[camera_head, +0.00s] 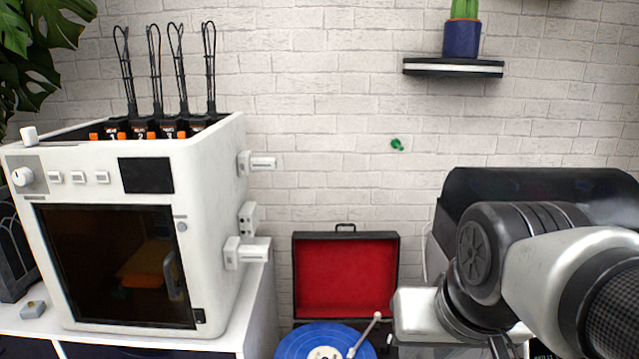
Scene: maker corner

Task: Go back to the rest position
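My arm (560,265) shows at the lower right, its grey and black links bent in front of a dark case. Its far part, a pale wrist link (415,310), reaches down toward the bottom edge beside the record player. My gripper's fingers are not visible; the lower end of the arm is cut off by the frame. I see nothing held.
A white 3D printer (215,200) stands at left on a white cabinet. An open record player with a red-lined lid (345,275) and blue record (320,340) is at bottom centre. A dark case (550,185) sits behind my arm. A wall shelf (453,68) holds a potted cactus (462,38).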

